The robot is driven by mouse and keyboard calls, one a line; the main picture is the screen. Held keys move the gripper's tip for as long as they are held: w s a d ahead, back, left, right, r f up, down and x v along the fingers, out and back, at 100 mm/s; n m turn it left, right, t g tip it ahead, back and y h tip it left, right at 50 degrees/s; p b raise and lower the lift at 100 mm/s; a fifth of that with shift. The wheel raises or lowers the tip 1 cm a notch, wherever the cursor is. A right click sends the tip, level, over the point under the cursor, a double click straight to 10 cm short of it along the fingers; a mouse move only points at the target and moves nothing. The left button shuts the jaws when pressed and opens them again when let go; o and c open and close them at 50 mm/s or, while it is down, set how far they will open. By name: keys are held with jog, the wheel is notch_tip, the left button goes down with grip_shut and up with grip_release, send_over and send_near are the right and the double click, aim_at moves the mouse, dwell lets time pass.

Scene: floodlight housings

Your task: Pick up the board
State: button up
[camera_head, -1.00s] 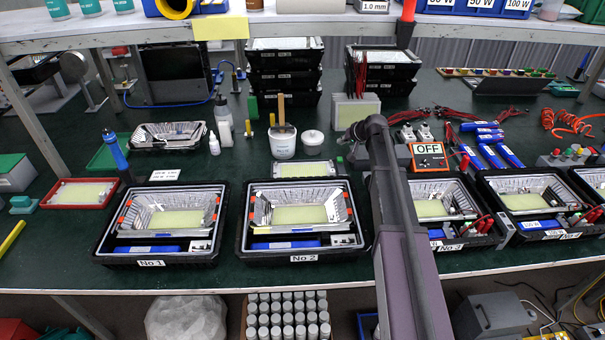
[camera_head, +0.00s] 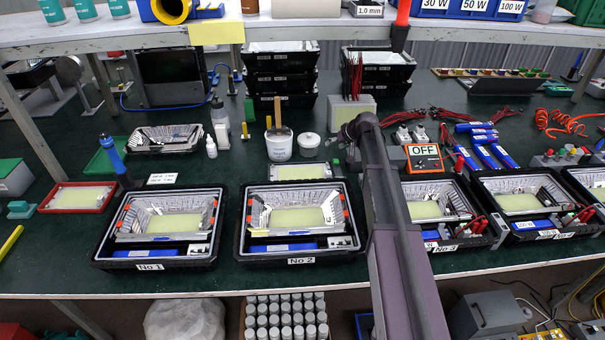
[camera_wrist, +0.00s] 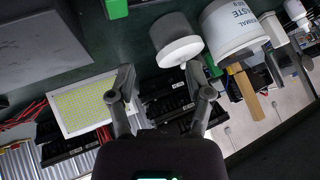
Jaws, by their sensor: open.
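A pale board with a yellow-green dotted face and light frame (camera_wrist: 88,105) shows in the wrist view, left of my gripper's left finger. What looks like the same board stands at the back of the bench in the head view (camera_head: 352,108), right of the white jar. Similar pale boards lie behind housing No 2 (camera_head: 302,172), in the red tray and inside the housings. My gripper (camera_wrist: 160,85) is open, with nothing between its fingers. Its left fingertip overlaps the board's edge in the picture; contact cannot be told.
A white jar (camera_wrist: 180,45) is close to the right finger, with a paste tub (camera_wrist: 232,25) beyond it. Stacked black housings (camera_head: 378,75) and red wires (camera_wrist: 30,112) lie by the board. The OFF box (camera_head: 424,158) stands right of my arm.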

jog(key=s+a+r+n+g+h+p, duration=0.1)
jog(key=s+r+n+g+h+p, duration=0.1)
jog(key=n, duration=0.6)
jog(key=s+a+r+n+g+h+p, duration=0.2)
jog(key=s+r+n+g+h+p, duration=0.1)
jog(key=n+p, duration=0.3)
jog(key=n+g, duration=0.1)
jog(key=n, duration=0.1)
jog(key=shift+n+p, duration=0.35)
jog(key=shift+n, duration=0.05)
jog(key=shift+f, duration=0.15)
jog(key=b, duration=0.9)
send_over(327, 173)
jog(key=f, duration=0.8)
jog(key=shift+w+d+f, duration=0.2)
jog(key=shift+f, duration=0.1)
jog(key=f+b, duration=0.4)
jog(key=b, duration=0.1)
jog(key=shift+s+a+f, duration=0.15)
jog(key=shift+s+f, duration=0.05)
jog(key=shift+f, duration=0.2)
